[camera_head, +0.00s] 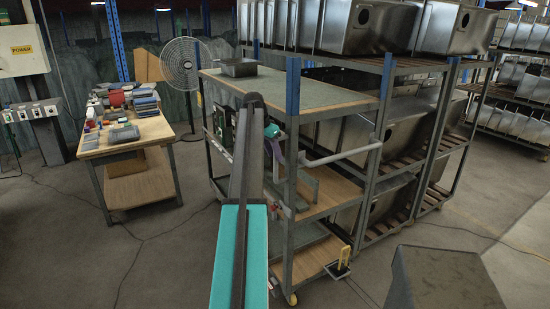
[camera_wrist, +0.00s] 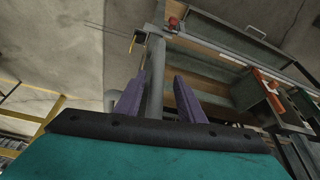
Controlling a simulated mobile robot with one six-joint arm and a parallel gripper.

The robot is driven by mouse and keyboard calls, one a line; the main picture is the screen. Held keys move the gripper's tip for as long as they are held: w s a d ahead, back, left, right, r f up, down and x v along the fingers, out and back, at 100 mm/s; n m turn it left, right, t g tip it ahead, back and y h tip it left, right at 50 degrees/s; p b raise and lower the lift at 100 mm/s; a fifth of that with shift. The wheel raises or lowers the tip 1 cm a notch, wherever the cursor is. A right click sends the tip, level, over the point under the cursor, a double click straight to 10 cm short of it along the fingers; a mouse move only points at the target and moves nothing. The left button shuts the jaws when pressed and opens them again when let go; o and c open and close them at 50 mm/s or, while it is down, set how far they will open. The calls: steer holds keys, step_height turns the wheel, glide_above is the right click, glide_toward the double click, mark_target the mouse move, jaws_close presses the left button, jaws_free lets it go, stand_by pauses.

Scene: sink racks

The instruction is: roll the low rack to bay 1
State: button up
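The low rack (camera_head: 328,101) is a grey wheeled frame with a green-grey top, wooden lower shelves and a yellow caster, standing in front of the taller sink racks. A pale grey push bar (camera_head: 342,153) runs across its near end. My gripper (camera_head: 276,152) is at the left end of this bar, partly hidden behind my arm. In the wrist view, the purple fingers of my gripper (camera_wrist: 158,98) stand apart on either side of the grey bar (camera_wrist: 155,72), with narrow gaps visible. Contact is not clear. No marking for bay 1 is readable.
Tall racks with steel sinks (camera_head: 365,27) stand right behind the low rack. A workbench (camera_head: 126,149) with small items and a standing fan (camera_head: 184,65) are at left. A dark grey block (camera_head: 445,278) is at the lower right. Floor (camera_head: 150,265) is clear at front left.

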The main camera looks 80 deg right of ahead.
steer(key=b+v, duration=0.2)
steer(key=v, duration=0.9)
steer(key=shift+a+r, duration=0.15)
steer(key=shift+r, duration=0.2)
